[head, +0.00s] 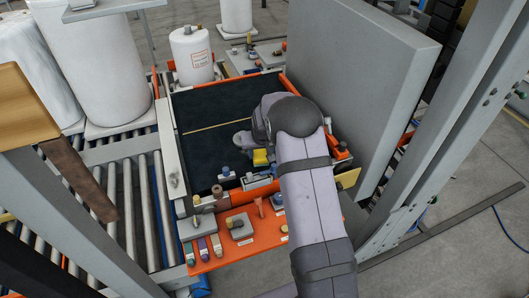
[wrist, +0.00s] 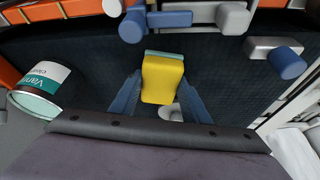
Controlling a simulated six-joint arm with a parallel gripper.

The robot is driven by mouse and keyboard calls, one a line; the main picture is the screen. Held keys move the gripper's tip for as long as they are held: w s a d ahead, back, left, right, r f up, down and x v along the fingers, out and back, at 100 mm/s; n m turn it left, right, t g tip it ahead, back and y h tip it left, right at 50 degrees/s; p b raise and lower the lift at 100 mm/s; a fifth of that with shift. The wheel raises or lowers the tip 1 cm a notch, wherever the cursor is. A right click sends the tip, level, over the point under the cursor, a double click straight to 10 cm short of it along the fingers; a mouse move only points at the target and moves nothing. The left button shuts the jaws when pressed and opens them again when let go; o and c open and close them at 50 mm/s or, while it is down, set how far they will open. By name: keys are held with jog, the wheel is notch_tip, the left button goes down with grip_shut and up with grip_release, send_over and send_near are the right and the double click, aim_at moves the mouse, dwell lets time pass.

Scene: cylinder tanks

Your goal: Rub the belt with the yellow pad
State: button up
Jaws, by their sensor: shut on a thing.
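The belt (head: 205,120) is a wide dark surface with a thin yellow line across it in the head view. It also fills the background of the wrist view (wrist: 75,45). The yellow pad (wrist: 163,80) has a teal layer along its far edge and sits between the two blue fingers of my gripper (wrist: 161,84), which is shut on it. In the head view the pad (head: 260,157) shows at the front right part of the belt, beside my arm. My arm hides most of the gripper there. I cannot tell whether the pad touches the belt.
A can with a teal and white label (wrist: 43,85) is left of the gripper in the wrist view. Blue and grey fittings (wrist: 168,18) line the belt's edge. An orange panel with knobs (head: 235,235) is in front; a tall grey panel (head: 360,80) stands right. The belt's left half is clear.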

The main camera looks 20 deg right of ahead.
jog(key=shift+w+a, duration=0.2)
jog(key=shift+a, duration=0.4)
jog(key=shift+w+a+f, duration=0.1)
jog(key=shift+a, duration=0.45)
jog(key=shift+r+p, duration=1.4)
jog(key=shift+r, duration=1.15)
